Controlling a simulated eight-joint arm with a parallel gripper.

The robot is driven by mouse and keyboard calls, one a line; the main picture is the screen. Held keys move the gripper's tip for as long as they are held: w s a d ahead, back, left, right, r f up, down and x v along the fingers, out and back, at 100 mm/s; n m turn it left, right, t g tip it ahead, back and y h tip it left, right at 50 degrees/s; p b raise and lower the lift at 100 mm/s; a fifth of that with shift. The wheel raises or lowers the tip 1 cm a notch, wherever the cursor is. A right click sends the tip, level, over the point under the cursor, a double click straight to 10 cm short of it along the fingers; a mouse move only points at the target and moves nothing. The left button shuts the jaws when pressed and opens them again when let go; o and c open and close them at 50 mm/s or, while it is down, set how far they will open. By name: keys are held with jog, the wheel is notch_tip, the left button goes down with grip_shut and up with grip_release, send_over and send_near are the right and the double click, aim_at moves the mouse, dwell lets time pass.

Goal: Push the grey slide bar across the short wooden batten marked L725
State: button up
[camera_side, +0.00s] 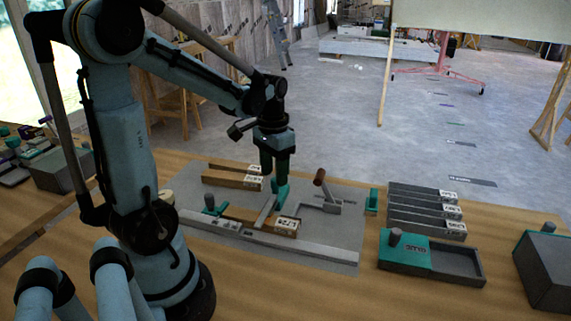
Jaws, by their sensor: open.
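The short wooden batten (240,213) lies on the grey base plate along the long pale rail, with a white label at its right end; the marking is too small to read surely. The grey slide bar (265,211) is a narrow strip angled over the batten, left of the label. A teal piece (282,190) stands near the bar's far end. My gripper (276,177) points down with dark green fingers, just above or behind that teal piece. It is open; whether it touches the piece cannot be told. The fingertips are partly hidden.
Two more labelled battens (231,180) lie behind. A crank with a brown knob (319,177) stands right of my gripper. Several dark labelled bars (425,208), a teal-and-grey tray (458,262) and a dark box (546,272) are further right.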

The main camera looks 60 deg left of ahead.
notch_tip(320, 180, up, 8)
jog(key=shift+r, duration=0.2)
dwell(0.5)
jog(key=d+f+m+t, duration=0.2)
jog(key=d+t, duration=0.5)
jog(key=d, duration=0.9)
jog(key=shift+w+f, duration=0.2)
jog(key=shift+f, duration=0.45)
